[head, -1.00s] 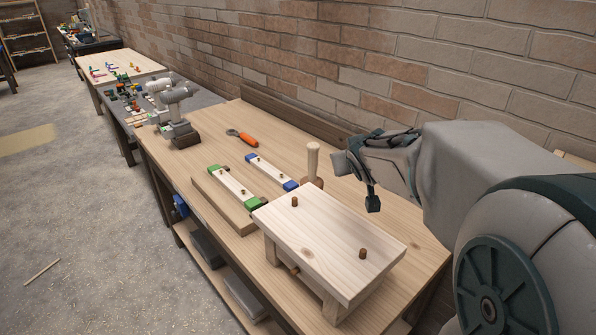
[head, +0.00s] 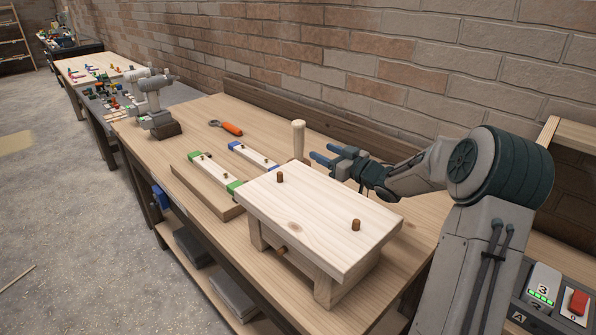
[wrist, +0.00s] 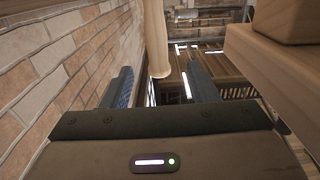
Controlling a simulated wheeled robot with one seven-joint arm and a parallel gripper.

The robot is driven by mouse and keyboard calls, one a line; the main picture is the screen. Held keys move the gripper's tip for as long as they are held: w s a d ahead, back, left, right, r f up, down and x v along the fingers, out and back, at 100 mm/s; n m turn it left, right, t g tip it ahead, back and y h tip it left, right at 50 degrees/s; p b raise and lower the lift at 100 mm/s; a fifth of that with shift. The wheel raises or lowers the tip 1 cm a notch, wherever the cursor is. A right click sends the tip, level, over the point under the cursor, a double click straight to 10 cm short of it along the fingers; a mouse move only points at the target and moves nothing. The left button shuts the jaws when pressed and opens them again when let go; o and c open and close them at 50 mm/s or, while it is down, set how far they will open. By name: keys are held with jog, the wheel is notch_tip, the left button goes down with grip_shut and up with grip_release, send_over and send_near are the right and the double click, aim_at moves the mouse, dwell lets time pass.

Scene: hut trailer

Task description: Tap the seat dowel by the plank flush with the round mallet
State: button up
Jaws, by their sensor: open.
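The pale wooden stool (head: 320,215) stands on the bench. Two brown dowels stick up from its seat: one at the far left end (head: 280,177), nearer the planks, and one at the right (head: 356,225). The round mallet (head: 298,140) stands handle up behind the stool; its head is mostly hidden. My gripper (head: 333,154) is open and level, just right of the mallet, fingers pointing at it. In the wrist view the mallet handle (wrist: 157,40) rises ahead, between the lines of the two fingers, not gripped.
A green-ended plank (head: 213,173) lies on a thick board left of the stool, with a blue-ended plank (head: 254,156) behind. An orange-handled tool (head: 231,128) lies farther back. The brick wall (head: 400,75) runs along the bench. The stool top borders my gripper's right in the wrist view.

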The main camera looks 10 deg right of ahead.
aim_at(303, 140)
jog(key=x, duration=0.6)
jog(key=shift+w+a+p, duration=0.15)
jog(key=shift+w+p, duration=0.05)
jog(key=shift+p, duration=0.1)
jog(key=shift+p+x, duration=0.6)
jog(key=shift+x, duration=2.05)
jog(key=shift+w+d+r, duration=0.1)
jog(key=shift+w+d, duration=0.05)
jog(key=shift+d, duration=0.1)
grip_shut()
